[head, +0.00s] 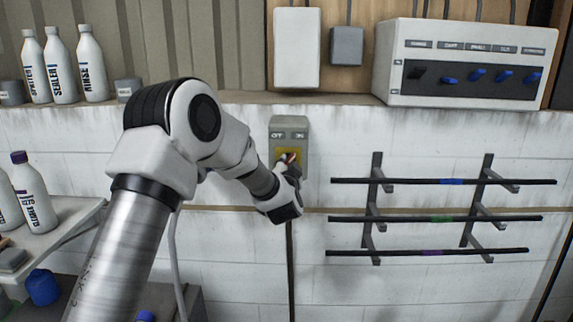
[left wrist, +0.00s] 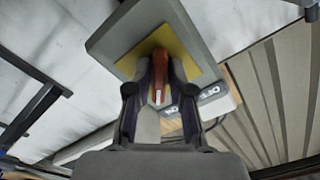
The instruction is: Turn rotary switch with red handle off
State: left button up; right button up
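The rotary switch is a grey box (head: 288,126) on the white block wall, with OFF on the left and ON on the right of its top. Its yellow plate (left wrist: 192,58) carries a red handle (left wrist: 162,68), tilted a little in the left wrist view. In the head view the red handle (head: 292,155) is mostly hidden by my gripper. My left gripper (left wrist: 163,78) has one finger on each side of the handle, close against it, and looks shut on it. The OFF label (left wrist: 209,92) shows beside the right finger. My right gripper is not in view.
A rack with several dark bars (head: 440,219) is on the wall right of the switch. A panel with blue switches (head: 475,75) and white bottles (head: 60,65) stand on the ledge above. A shelf with bottles (head: 50,230) is at the left.

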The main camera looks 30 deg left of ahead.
pick_arm(q)
grip_shut()
jog(key=shift+w+d+n+b, duration=0.1)
jog(key=shift+d+n+b, duration=0.05)
jog(key=shift+n+b, duration=3.8)
jog(key=shift+w+d+n+b, duration=0.1)
jog(key=shift+d+n+b, duration=0.05)
jog(key=shift+n+b, duration=3.8)
jog(key=shift+r, duration=0.1)
jog(key=o, duration=0.7)
grip_release()
jog(key=shift+c, duration=0.2)
jog(key=shift+w, duration=0.1)
